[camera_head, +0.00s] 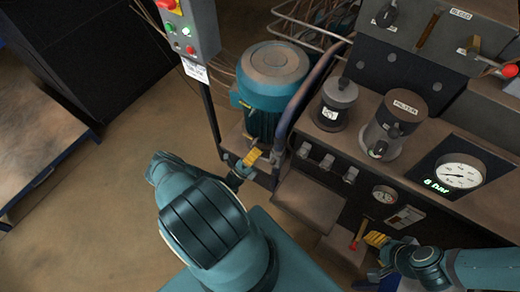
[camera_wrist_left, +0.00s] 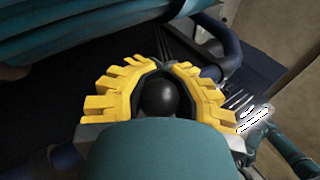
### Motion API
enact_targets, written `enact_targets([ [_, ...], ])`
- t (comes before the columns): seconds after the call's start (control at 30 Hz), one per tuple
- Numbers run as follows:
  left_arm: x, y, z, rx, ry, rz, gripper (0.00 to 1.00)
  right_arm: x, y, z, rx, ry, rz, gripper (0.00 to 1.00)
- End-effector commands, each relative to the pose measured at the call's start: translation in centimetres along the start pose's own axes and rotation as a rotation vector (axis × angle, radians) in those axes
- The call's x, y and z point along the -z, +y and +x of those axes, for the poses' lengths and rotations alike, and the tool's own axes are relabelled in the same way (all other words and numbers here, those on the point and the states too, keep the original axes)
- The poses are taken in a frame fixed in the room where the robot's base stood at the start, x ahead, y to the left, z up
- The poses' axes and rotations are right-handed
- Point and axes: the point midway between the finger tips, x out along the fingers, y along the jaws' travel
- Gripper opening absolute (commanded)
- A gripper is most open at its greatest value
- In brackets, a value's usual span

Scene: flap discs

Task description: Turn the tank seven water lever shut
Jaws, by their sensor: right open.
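No tag reading tank seven or water is legible, so I cannot tell which lever is the named one. A brass-coloured lever with a red tip (camera_head: 361,232) sits low on the machine front, just left of my right gripper (camera_head: 377,239). That gripper is open; I cannot tell whether it touches the lever. My left gripper (camera_head: 252,157) is beside the teal motor, near a dark blue bent rail. In the left wrist view its yellow fingers (camera_wrist_left: 160,68) stand apart around a round black ball (camera_wrist_left: 160,95). Whether they grip it is unclear.
The teal motor (camera_head: 270,88) stands left of the machine. A pressure gauge (camera_head: 461,174) reads "8 bar". A filter housing (camera_head: 392,122), a bleed panel (camera_head: 440,30) and a red-knobbed lever (camera_head: 509,71) are at the upper right. A control box (camera_head: 187,28) stands on a post. Open floor lies left.

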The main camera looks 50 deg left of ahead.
Motion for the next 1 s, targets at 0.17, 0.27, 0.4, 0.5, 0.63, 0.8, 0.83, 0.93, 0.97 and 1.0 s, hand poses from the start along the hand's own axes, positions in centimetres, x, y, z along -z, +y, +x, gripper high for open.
enact_targets([
  [0.17, 0.7, 0.8, -1.2, 0.004, -0.079, -0.119, 0.0, 0.0, 0.0, 0.0, 0.0, 0.0, -0.001, 0.47],
  [0.27, 0.9, 1.2, -1.4, 0.009, -0.116, -0.174, 0.0, 0.0, 0.0, 0.0, 0.0, 0.0, 0.0, 0.47],
  [0.4, 1.3, 1.6, -1.6, 0.014, -0.157, -0.235, 0.0, 0.0, 0.0, 0.0, 0.0, 0.0, 0.0, 0.47],
  [0.5, 1.4, 1.8, -1.8, 0.016, -0.178, -0.265, 0.0, 0.0, 0.0, 0.0, 0.0, 0.0, 0.0, 0.47],
  [0.63, 1.6, 1.9, -1.9, 0.018, -0.196, -0.291, 0.0, 0.0, 0.0, 0.0, 0.0, 0.0, 0.0, 0.47],
  [0.8, 1.7, 2.0, -1.9, 0.019, -0.206, -0.306, 0.0, 0.0, 0.0, 0.0, 0.0, 0.0, 0.0, 0.47],
  [0.83, 1.7, 2.0, -1.9, 0.018, -0.207, -0.307, 0.0, 0.0, 0.0, 0.0, 0.0, 0.0, 0.0, 0.47],
  [0.93, 1.7, 2.0, -1.9, 0.018, -0.207, -0.309, 0.0, 0.0, 0.0, 0.0, 0.0, 0.0, 0.0, 0.47],
  [0.97, 1.7, 2.1, -1.9, 0.017, -0.207, -0.309, 0.0, 0.0, 0.0, 0.0, 0.0, 0.0, 0.0, 0.47],
  [1.0, 1.8, 2.1, -1.9, 0.017, -0.207, -0.309, 0.0, 0.0, 0.0, 0.0, 0.0, 0.0, 0.0, 0.47],
])
